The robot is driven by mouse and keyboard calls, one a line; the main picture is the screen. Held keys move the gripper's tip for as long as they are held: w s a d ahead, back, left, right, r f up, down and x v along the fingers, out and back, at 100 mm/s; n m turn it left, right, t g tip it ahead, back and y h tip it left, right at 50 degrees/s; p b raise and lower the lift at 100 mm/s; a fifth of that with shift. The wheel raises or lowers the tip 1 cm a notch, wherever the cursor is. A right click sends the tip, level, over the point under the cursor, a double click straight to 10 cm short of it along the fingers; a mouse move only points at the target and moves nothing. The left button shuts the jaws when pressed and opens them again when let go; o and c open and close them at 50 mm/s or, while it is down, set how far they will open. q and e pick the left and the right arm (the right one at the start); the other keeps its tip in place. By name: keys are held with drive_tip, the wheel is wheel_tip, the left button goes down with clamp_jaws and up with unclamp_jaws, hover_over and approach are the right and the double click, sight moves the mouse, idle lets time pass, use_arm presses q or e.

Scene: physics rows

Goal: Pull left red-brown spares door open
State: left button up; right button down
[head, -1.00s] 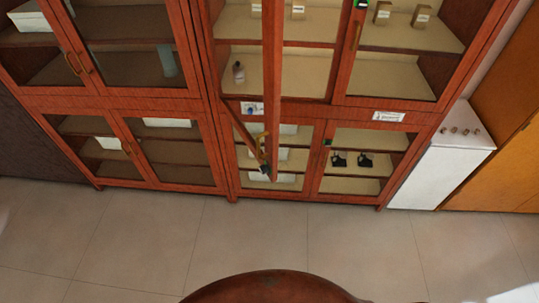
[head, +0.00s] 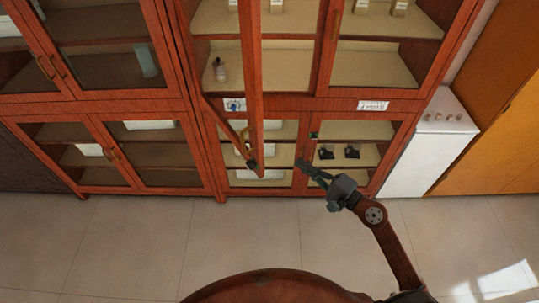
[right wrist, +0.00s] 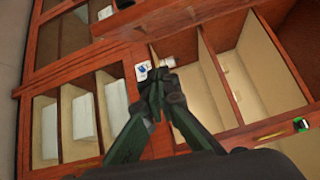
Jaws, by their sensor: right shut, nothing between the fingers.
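The left red-brown spares door (head: 255,80) is a glazed door of the upper cabinet. It stands swung outward in the head view, seen nearly edge-on. Its brass-coloured handle (head: 244,140) is near the lower free end, with a small dark piece below it. My right gripper (head: 310,170) is shut and empty, to the right of the door's lower end and apart from it. In the right wrist view its fingertips (right wrist: 156,90) meet in front of the cabinet shelves. My left gripper is not in view.
The right upper door (head: 385,65) and lower glazed doors (head: 350,155) look shut. A small bottle (head: 220,70) stands on a shelf behind the open door. A white cabinet (head: 425,150) stands at the right. The tiled floor (head: 150,240) in front is clear.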

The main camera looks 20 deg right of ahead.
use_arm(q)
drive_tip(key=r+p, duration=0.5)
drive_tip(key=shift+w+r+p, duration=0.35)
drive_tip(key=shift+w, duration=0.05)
use_arm(e)
drive_tip(key=w+a+n, duration=0.1)
drive_tip(key=w+a, duration=0.6)
drive_tip(key=a, duration=0.2)
drive_tip(key=shift+a+r, duration=0.35)
drive_tip(key=shift+a, duration=0.05)
drive_tip(key=shift+s, duration=0.15)
